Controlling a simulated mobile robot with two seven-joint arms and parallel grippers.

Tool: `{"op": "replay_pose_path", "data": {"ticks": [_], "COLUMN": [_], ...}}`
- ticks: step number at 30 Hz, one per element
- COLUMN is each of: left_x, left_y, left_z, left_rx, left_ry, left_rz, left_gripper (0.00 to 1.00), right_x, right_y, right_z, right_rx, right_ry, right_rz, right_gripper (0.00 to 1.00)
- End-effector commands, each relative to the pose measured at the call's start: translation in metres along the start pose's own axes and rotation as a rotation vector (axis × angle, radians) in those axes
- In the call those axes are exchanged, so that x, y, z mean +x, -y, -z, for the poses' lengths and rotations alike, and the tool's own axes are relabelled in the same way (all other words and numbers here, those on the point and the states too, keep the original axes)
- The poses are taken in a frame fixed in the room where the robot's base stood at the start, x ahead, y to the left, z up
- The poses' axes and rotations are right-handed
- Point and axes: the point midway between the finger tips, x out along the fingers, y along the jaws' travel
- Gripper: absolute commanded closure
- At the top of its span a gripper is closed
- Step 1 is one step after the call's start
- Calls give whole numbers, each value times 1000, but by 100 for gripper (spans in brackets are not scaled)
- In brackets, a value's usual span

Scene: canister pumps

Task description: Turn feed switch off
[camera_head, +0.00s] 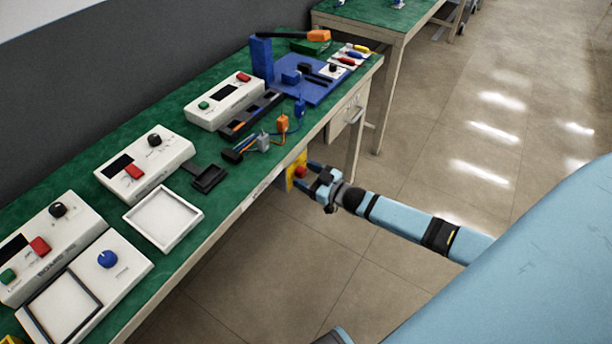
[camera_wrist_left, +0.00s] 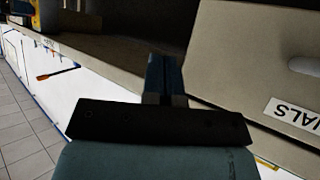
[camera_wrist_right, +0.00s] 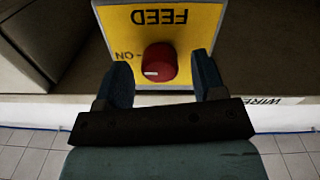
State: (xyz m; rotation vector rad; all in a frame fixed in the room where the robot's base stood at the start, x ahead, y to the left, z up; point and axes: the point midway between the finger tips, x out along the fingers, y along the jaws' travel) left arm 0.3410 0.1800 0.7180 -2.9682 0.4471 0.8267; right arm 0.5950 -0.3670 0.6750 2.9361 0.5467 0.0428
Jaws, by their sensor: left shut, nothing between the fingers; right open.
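The feed switch is a red round knob (camera_wrist_right: 159,61) on a yellow panel (camera_wrist_right: 187,42) at the table's front edge. In the right wrist view its word FEED appears upside down, with ON left of the knob. A white mark shows on the knob's lower left. In the head view the yellow panel (camera_head: 289,182) and red knob (camera_head: 300,172) are below the tabletop. My right gripper (camera_head: 313,179) is open, facing the knob, with one finger to each side; contact cannot be told. My left gripper (camera_wrist_left: 164,62) is shut and empty, away from the switch.
The green table (camera_head: 222,163) holds several white control boxes (camera_head: 145,165), a white tray (camera_head: 163,218) and a blue stand (camera_head: 262,58). The floor right of the table is clear.

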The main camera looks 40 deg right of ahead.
Motion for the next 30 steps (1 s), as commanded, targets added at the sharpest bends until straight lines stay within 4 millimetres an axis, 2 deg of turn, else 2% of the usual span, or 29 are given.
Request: {"op": "replay_pose_path", "data": {"ticks": [9,10,16,23,30], "left_x": [0,0,1,1,0], "left_y": [0,0,0,0,0], "left_z": [0,0,-3,-3,-2], "left_rx": [0,0,0,1,2], "left_ry": [0,0,5,6,6], "left_rz": [-1,-1,-1,-1,0], "left_gripper": [100,100,100,100,100], "right_x": [4,4,4,4,3], "right_y": [0,0,0,0,0], "right_z": [0,0,0,0,0], "right_rx": [0,0,0,-9,-93], "right_ry": [0,0,0,0,-2], "right_rz": [0,0,0,0,-2], "right_gripper": [37,39,85,86,86]}}
